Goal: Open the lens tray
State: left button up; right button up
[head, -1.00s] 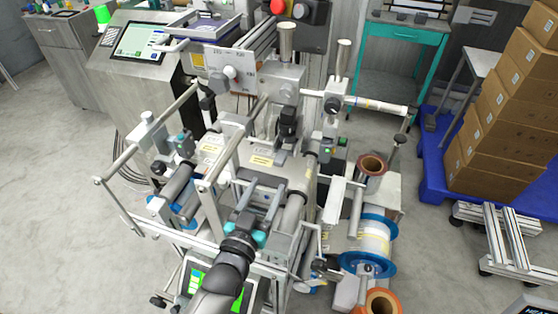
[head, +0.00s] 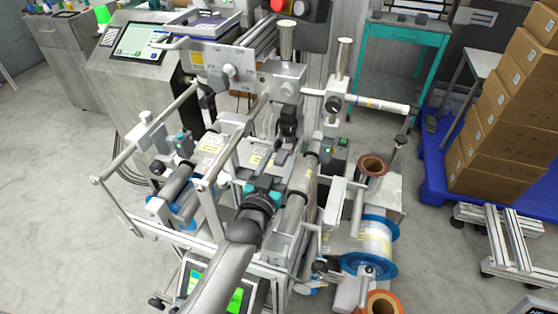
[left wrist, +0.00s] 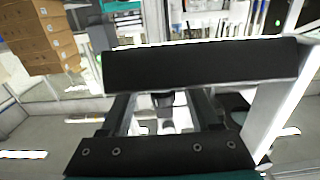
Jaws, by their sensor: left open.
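My left gripper (head: 276,174), dark with teal parts, reaches up from the bottom into the middle of the grey reel machine (head: 262,142) in the head view. Its jaws are open, over or near the machine's labelled middle plate (head: 210,143); I cannot tell whether they touch anything. In the left wrist view, two dark bars lie across the picture, with a bright gap and metal machine parts between them. No lens tray can be told apart for certain; my gripper and arm cover part of the machine's middle. My right gripper is not in view.
Metal rails and rollers surround the gripper. A blue-flanged reel (head: 368,246) and a copper-coloured roll (head: 373,166) stand to the right. A screen (head: 140,42) is at the back left. Cardboard boxes (head: 510,120) sit on a blue pallet (head: 435,150) at the right. The floor at the left is clear.

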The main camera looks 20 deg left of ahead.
pick_arm(q)
jog(key=shift+c, duration=0.3)
grip_shut()
dwell(1.0)
